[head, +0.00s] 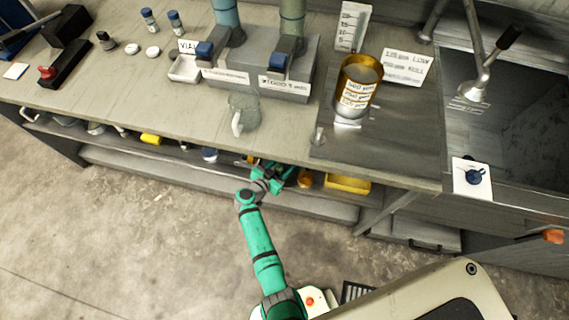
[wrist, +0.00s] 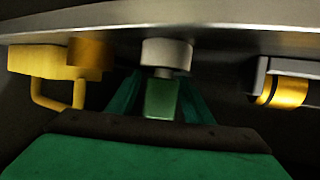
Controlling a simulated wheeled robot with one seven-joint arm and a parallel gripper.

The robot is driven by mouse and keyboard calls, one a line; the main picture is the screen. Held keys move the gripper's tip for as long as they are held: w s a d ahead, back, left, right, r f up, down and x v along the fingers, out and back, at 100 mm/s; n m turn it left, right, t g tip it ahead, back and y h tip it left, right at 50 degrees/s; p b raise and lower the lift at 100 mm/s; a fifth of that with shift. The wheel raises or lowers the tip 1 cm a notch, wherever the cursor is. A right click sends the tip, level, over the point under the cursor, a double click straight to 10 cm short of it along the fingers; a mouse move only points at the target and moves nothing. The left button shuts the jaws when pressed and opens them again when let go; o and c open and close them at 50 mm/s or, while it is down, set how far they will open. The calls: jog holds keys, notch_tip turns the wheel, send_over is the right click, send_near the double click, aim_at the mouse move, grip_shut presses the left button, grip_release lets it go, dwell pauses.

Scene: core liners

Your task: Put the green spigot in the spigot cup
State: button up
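In the wrist view, a green block-shaped piece (wrist: 163,100), likely the green spigot, sits between the fingers of my gripper (wrist: 160,88). A pale grey cylinder (wrist: 166,54) is right above it; I cannot tell whether they are one piece. The teal fingers lean in on both sides of the block, but I cannot tell whether they press on it. In the head view my gripper (head: 274,177) is at the shelf under the counter's front edge, and the spigot cannot be made out. I cannot tell which vessel is the spigot cup; a translucent cup (head: 243,112) stands on the counter.
The counter (head: 120,90) overhangs the shelf. A yellow piece (wrist: 40,61) with a loop is left of my fingers, and a grey piece with a yellow band (wrist: 287,92) is right. An amber beaker (head: 359,82) stands on the counter. A yellow tray (head: 347,184) is on the shelf.

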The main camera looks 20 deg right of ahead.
aim_at(277, 170)
jog(key=v, duration=1.1)
jog(key=shift+r, duration=0.1)
jog(key=s+a+f+n+t+y, duration=0.1)
jog(key=s+a+n+y, duration=0.35)
jog(key=s, duration=0.55)
jog(key=s+a+f+n+t+y, duration=0.1)
jog(key=s+a+n+y, duration=0.3)
jog(key=s, duration=0.5)
jog(key=s+r+n+t+y, duration=0.1)
jog(key=s+r, duration=0.3)
jog(key=r, duration=0.5)
jog(key=s+a+r+t, duration=0.1)
jog(key=s+r+t, duration=0.2)
jog(key=r, duration=0.6)
jog(key=s+r+n+t+y, duration=0.1)
jog(key=s+r, duration=0.3)
jog(key=r, duration=0.5)
jog(key=shift+s+a+r+n+t+y, duration=0.2)
jog(key=shift+s+n+t+y, duration=0.15)
jog(key=shift+t, duration=0.05)
